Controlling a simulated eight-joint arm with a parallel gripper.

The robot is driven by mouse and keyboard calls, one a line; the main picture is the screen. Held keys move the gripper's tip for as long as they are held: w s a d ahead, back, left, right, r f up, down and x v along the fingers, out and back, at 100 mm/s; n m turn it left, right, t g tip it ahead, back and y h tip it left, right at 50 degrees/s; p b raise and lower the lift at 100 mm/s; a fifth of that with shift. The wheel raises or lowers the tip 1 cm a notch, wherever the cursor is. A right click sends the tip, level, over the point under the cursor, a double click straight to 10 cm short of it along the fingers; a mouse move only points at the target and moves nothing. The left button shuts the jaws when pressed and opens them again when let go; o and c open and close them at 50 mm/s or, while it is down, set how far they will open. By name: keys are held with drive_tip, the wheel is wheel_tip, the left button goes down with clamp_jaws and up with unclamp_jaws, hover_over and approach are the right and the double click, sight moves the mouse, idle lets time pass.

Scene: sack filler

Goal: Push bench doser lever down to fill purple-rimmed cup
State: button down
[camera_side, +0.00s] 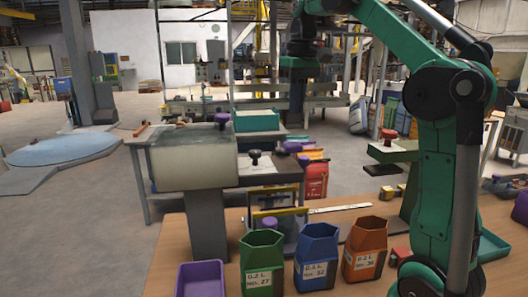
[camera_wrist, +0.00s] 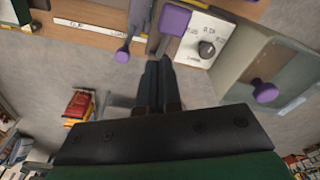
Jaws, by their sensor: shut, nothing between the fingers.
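My gripper (camera_wrist: 159,66) is shut and empty; its two dark fingers lie side by side in the wrist view. In the side view my gripper (camera_side: 297,85) is high above the benches, and its fingertips are hard to make out. In the wrist view a flat purple handle (camera_wrist: 175,19) lies just beyond the fingertips, beside a white panel with a dial (camera_wrist: 206,49). I cannot tell whether it is the doser lever or touches the fingers. A pale hopper (camera_side: 195,165) stands on a grey column in the side view. I cannot make out a purple-rimmed cup.
Green (camera_side: 262,263), blue (camera_side: 316,260) and orange (camera_side: 364,250) labelled cups stand on the wooden table, with a purple bin (camera_side: 200,279) at left. Purple knobs (camera_wrist: 122,55) and (camera_wrist: 265,91) flank my fingers in the wrist view. Open floor lies at left.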

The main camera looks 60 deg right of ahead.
sight(292, 143)
drive_tip(key=s+a+r+n, duration=0.1)
drive_tip(key=a+r+n, duration=0.1)
drive_tip(key=shift+s+a+r, duration=0.2)
drive_tip(key=shift+s+a, duration=0.2)
drive_tip(key=f, duration=0.6)
drive_tip(key=shift+w+f, duration=0.25)
drive_tip(key=shift+w, duration=0.05)
drive_tip(key=shift+f, duration=0.25)
